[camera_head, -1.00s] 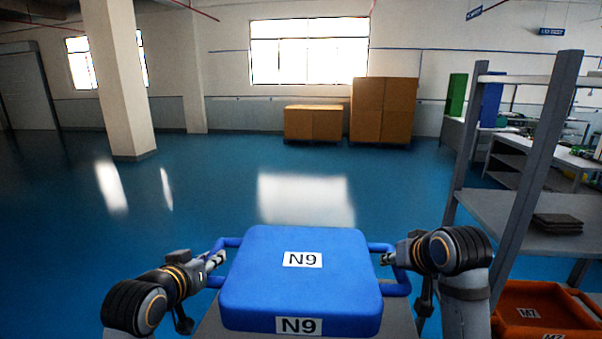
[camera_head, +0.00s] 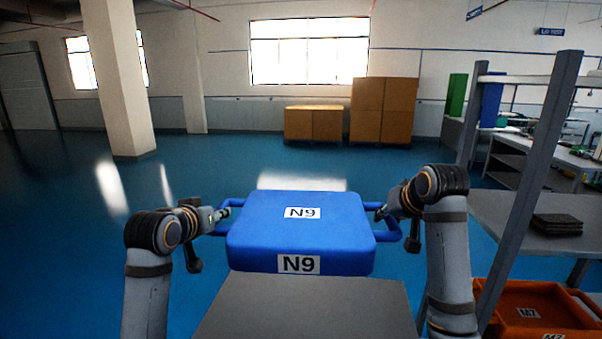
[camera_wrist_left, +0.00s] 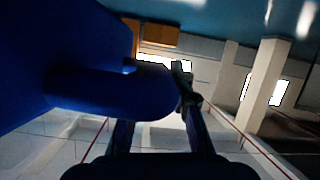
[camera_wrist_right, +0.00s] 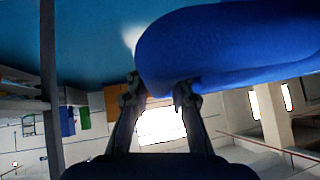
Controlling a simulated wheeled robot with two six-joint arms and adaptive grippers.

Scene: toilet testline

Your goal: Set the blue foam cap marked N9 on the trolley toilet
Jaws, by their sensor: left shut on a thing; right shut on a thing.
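The blue foam cap (camera_head: 300,240) marked N9 is held level in front of me, with white N9 labels on its top and near side. My left gripper (camera_head: 222,213) is shut on the loop handle at its left side. My right gripper (camera_head: 381,211) is shut on the handle at its right side. The cap's blue handle also fills part of the left wrist view (camera_wrist_left: 110,90) and the right wrist view (camera_wrist_right: 210,50). I cannot make out the trolley toilet in any view.
A flat grey surface (camera_head: 305,310) lies below and nearer than the cap. A grey rack (camera_head: 535,165) stands at right, with an orange item (camera_head: 530,305) marked M7 low on it. Cardboard boxes (camera_head: 383,110) stand far back. A pillar (camera_head: 118,80) is at left; the blue floor between is open.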

